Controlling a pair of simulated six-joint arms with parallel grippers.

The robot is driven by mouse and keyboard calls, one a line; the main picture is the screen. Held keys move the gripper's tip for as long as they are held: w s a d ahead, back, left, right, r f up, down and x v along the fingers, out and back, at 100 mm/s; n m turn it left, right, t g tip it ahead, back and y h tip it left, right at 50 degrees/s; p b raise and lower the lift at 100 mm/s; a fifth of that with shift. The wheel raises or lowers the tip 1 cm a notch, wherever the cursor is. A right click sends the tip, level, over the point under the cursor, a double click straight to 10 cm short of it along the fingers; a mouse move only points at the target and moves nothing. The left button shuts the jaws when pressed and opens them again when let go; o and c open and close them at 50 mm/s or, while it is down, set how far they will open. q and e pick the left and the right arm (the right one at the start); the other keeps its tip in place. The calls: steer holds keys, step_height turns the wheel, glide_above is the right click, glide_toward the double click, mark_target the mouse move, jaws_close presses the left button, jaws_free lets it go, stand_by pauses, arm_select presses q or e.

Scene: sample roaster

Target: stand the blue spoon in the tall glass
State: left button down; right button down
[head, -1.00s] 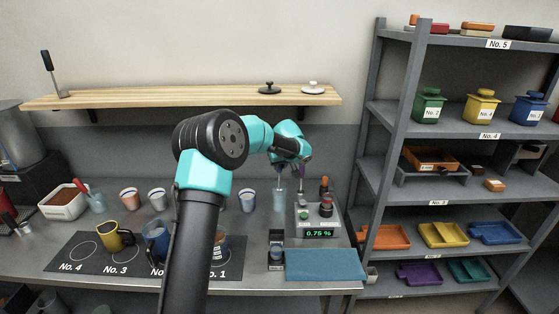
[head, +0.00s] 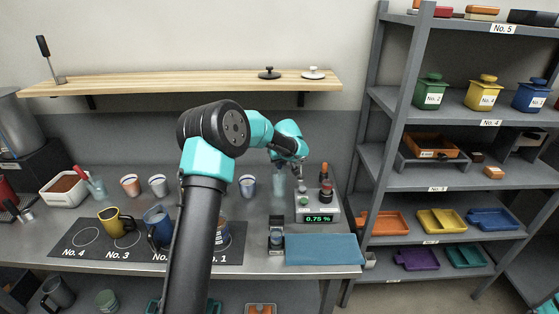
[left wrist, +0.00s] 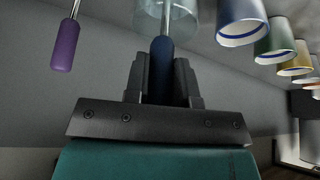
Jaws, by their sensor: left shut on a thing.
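My left gripper (left wrist: 160,85) is shut on the dark blue handle of the blue spoon (left wrist: 161,58). The tall glass (left wrist: 180,18) is clear and shows at the top of the left wrist view, just past the handle. A thin shaft runs up from the handle and overlaps the glass; I cannot tell whether it is inside or in front. In the head view the glass (head: 279,179) stands at the back of the bench, close by my left gripper (head: 296,166). The spoon is too small to make out there. My right gripper is not in view.
A purple-handled spoon (left wrist: 66,45) is beside the gripper in the left wrist view, with several cups (left wrist: 242,22) on the other side.

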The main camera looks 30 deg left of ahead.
arm_select(q)
steer(key=c, duration=0.9)
jaws_free()
steer(key=shift+o, duration=0.2)
steer(key=v, duration=1.7)
steer(key=shift+r, duration=0.2)
steer(key=shift+s+d, duration=0.1)
steer(key=shift+d, duration=0.05)
